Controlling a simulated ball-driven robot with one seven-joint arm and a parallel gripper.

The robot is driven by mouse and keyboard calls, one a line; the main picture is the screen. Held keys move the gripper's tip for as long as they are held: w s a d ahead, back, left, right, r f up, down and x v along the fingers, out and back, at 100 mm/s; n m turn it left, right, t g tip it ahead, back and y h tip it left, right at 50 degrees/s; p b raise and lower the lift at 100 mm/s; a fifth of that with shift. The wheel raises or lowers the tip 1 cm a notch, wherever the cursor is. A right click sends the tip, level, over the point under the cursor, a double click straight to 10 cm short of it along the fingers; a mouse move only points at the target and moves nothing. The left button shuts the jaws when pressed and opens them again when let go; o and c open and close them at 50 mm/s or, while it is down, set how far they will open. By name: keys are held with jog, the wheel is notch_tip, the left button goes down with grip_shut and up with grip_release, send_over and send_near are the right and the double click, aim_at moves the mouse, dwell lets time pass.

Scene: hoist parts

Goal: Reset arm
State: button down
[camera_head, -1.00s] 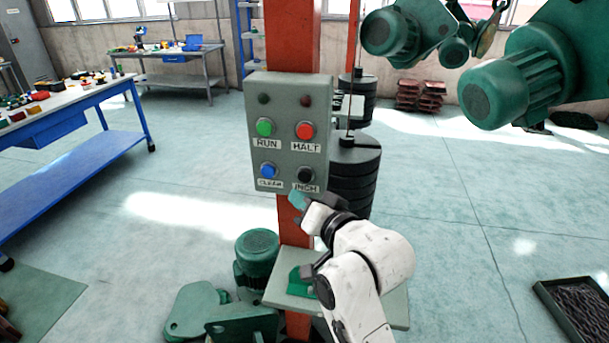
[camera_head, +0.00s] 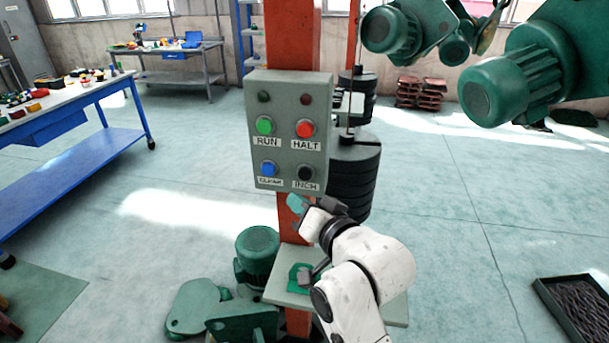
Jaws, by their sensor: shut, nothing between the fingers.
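My gripper (camera_head: 297,205) shows at the lower middle, at the end of my white arm. Its teal fingertips are together and hold nothing that I can see. It is just below the grey control box (camera_head: 288,128), in front of the orange post (camera_head: 293,40). The box carries a green RUN button (camera_head: 265,126), a red HALT button (camera_head: 305,129), a blue CLEAR button (camera_head: 268,170) and a black INCH button (camera_head: 305,174). The gripper appears apart from the buttons.
A small grey shelf (camera_head: 283,287) with a green piece is on the post beneath my arm. Green motor parts (camera_head: 257,252) stand at its left. Black stacked weights (camera_head: 355,178) hang behind. Large green hoist motors (camera_head: 500,90) are at upper right. A dark tray (camera_head: 580,310) lies lower right.

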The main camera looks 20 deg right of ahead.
jog(key=s+d+f+n+g+h, duration=0.1)
jog(key=s+d+f+g, duration=0.1)
jog(key=s+f, duration=0.3)
jog(key=s+d+f+n+g, duration=0.1)
jog(key=s+f+g, duration=0.1)
jog(key=f, duration=0.5)
jog(key=s+d+f+n+g, duration=0.1)
jog(key=s+f+g, duration=0.2)
jog(key=s+f, duration=0.3)
jog(key=s+d+f+n+g+h+b, duration=0.1)
jog(key=s+f+g, duration=0.3)
jog(key=s, duration=0.9)
jog(key=s+d+f+g+b, duration=0.1)
jog(key=s+d+f+g, duration=0.2)
jog(key=s+f, duration=0.5)
jog(key=shift+s+n+g+h, duration=0.4)
jog(key=shift+s+g, duration=0.2)
jog(key=shift+s, duration=0.45)
jog(key=shift+d, duration=0.15)
